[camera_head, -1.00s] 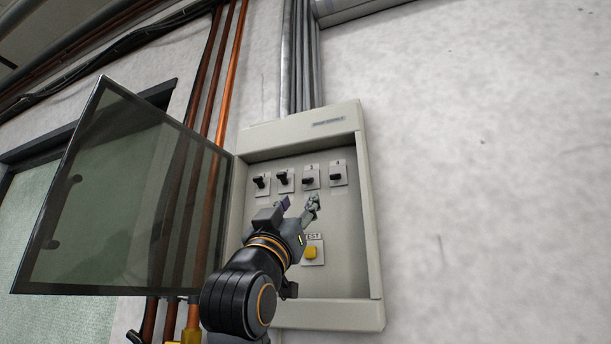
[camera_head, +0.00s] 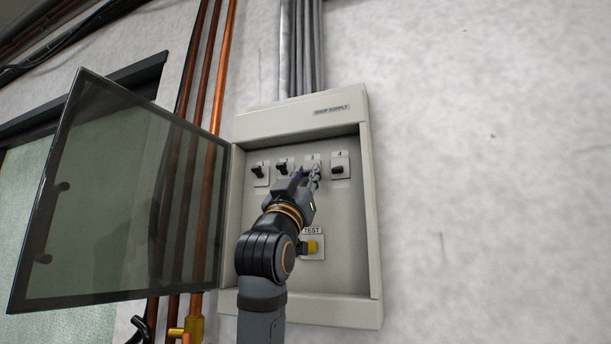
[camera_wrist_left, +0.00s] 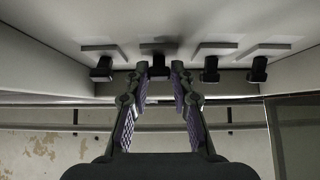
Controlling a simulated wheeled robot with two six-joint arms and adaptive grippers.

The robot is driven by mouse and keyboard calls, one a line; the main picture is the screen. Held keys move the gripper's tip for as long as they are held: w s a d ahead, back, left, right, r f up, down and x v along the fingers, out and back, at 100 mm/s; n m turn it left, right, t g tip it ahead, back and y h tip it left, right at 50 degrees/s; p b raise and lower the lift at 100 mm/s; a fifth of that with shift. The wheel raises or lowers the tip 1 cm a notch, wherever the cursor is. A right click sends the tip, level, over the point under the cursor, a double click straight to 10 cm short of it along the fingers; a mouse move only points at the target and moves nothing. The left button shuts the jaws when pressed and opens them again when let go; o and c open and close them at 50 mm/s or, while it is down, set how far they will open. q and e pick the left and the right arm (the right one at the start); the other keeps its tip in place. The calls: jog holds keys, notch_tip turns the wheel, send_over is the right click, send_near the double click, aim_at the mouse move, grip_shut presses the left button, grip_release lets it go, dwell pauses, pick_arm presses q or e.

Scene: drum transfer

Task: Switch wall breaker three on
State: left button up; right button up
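The open wall cabinet (camera_head: 372,230) holds a row of black breaker levers on pale plates, numbered 1 to 4. Breaker three (camera_wrist_left: 158,72) is mostly hidden behind my left gripper (camera_head: 308,174) in the head view. In the left wrist view its black lever shows between the fingertips of the left gripper (camera_wrist_left: 160,66), which are apart, one on each side. I cannot tell whether they touch it. Breaker four (camera_head: 338,169) is just right of the gripper, breaker two (camera_head: 282,166) just left. My right gripper is out of view.
Breaker one (camera_head: 259,172) is at the row's left end. A yellow test button (camera_head: 312,247) sits below the row, close to my left arm. The tinted glass door (camera_head: 120,200) stands swung open to the left. Copper pipes (camera_head: 219,80) run beside the cabinet.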

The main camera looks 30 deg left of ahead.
pick_arm(q)
jog(key=shift+y, duration=0.3)
grip_shut()
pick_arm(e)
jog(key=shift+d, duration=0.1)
pick_arm(q)
jog(key=shift+s+d+r+g, duration=0.1)
jog(key=shift+r+g, duration=0.15)
jog(key=shift+g, duration=0.25)
jog(key=shift+r+g+h, duration=0.5)
jog(key=shift+g, duration=1.15)
jog(key=shift+r+g+h, duration=0.5)
jog(key=shift+g, duration=1.1)
jog(key=shift+r+g+h, duration=0.5)
jog(key=shift+g, duration=1.15)
